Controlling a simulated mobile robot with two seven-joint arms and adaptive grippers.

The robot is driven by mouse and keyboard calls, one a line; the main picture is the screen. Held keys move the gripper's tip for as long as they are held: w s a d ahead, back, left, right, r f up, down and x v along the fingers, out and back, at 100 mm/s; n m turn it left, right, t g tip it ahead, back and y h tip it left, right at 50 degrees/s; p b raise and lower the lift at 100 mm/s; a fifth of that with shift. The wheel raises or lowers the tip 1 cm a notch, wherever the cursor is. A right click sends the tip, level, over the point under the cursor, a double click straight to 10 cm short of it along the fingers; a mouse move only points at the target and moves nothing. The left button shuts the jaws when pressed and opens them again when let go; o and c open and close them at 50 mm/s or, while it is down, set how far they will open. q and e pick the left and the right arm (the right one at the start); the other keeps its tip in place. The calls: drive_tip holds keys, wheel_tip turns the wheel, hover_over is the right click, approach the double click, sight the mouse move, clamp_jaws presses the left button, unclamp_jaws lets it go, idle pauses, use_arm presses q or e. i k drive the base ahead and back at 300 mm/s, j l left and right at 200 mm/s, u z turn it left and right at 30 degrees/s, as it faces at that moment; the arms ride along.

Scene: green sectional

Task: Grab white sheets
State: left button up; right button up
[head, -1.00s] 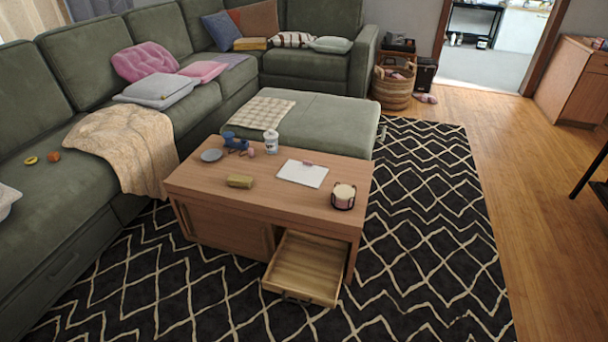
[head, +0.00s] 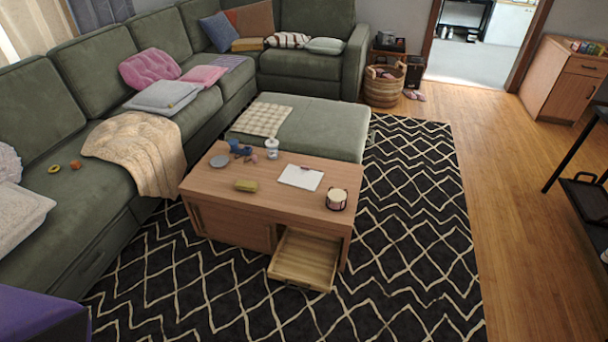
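White sheets (head: 300,177) lie flat on top of the wooden coffee table (head: 215,186), right of its middle, with a small pinkish thing at their upper edge. To their left are a white cup (head: 272,148), a blue object (head: 240,148), a grey dish (head: 219,161) and a yellowish block (head: 246,185). A round holder with a pale top (head: 337,199) stands to their right. Neither of my grippers is in view.
An empty drawer (head: 304,262) stands open at the table's front. The green sectional (head: 85,200) runs along the left, and a green ottoman (head: 325,128) stands behind the table. Patterned rug (head: 400,270) is clear on the right. A dark stand (head: 585,180) is at the right edge.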

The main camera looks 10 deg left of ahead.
sight(302, 177)
drive_tip(key=i+l+z, duration=0.45)
drive_tip(key=i+z, duration=0.4)
drive_tip(key=i+l, duration=0.15)
drive_tip(key=i, duration=0.35)
drive_tip(key=i+l, duration=0.15)
drive_tip(key=i, duration=0.3)
drive_tip(key=i+l+u, duration=0.1)
drive_tip(key=i, duration=0.4)
drive_tip(key=i+u, duration=0.7)
drive_tip(key=i, duration=0.2)
drive_tip(key=i+l+u, duration=0.2)
drive_tip(key=i+u, duration=0.35)
drive_tip(key=u, duration=0.2)
drive_tip(key=i+u, duration=0.25)
drive_tip(key=u, duration=0.15)
drive_tip(key=i+u, duration=0.2)
drive_tip(key=u, duration=0.2)
drive_tip(key=i+l+u, duration=0.15)
drive_tip(key=u, duration=0.25)
drive_tip(key=i+u, duration=0.25)
drive_tip(key=i+l+u, duration=0.1)
drive_tip(key=u, duration=0.2)
drive_tip(key=i, duration=0.05)
